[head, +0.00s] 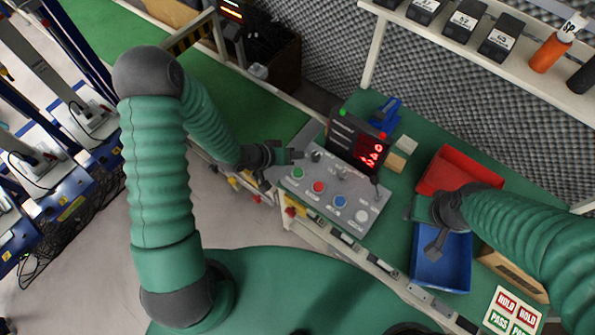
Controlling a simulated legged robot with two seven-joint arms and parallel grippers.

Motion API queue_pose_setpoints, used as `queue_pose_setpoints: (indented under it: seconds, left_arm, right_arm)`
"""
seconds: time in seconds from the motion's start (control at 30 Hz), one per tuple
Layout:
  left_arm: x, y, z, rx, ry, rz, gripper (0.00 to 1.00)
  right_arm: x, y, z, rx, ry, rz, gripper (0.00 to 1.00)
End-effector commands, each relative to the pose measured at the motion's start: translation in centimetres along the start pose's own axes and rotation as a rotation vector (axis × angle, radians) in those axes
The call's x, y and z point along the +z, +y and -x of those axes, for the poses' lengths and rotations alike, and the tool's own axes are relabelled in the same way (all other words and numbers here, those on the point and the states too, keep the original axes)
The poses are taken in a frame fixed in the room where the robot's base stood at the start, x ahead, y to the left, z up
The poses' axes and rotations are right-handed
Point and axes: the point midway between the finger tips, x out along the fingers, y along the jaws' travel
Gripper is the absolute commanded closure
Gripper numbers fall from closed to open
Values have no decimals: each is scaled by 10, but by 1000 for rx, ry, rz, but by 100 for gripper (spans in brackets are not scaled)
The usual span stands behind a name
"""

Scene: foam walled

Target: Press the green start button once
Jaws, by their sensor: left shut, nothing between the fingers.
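The green button (298,173) sits at the left of a row on a grey sloped control panel (330,186), with a red button (319,187), a blue button (340,201) and a pale button (362,216) to its right. My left gripper (296,155) is shut and empty at the panel's upper left. In the picture it lies just above the green button, which shows unobstructed; I cannot tell its height over the panel. My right gripper (432,246) is over the blue bin, and its finger gap is not clear.
A box with a red digital display (356,143) stands behind the panel. A red bin (455,170) and a blue bin (441,262) lie to the right. A shelf (480,52) with dark labelled boxes runs above. A card (512,312) with HOLD and PASS labels is at lower right.

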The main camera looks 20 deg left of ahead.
Motion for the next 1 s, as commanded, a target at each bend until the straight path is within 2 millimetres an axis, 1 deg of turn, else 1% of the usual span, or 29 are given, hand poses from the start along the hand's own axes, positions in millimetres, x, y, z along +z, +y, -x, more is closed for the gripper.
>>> queue_pose_setpoints:
  seconds: [0.03, 0.43, 0.63, 1.0]
  left_arm:
    - [5, -5, -7, 0, 0, 0, 100]
    - [32, -35, -44, 1, 0, 1, 100]
    - [41, -43, -56, 2, 0, 2, 100]
    - [41, -43, -56, 1, 0, 1, 100]
  right_arm:
    - [2, 0, -10, 0, 0, -1, 48]
    - [16, 0, -68, 0, 0, 0, 48]
    - [18, 0, -77, 0, 0, 0, 48]
    - [18, 0, -76, 0, 0, -1, 48]
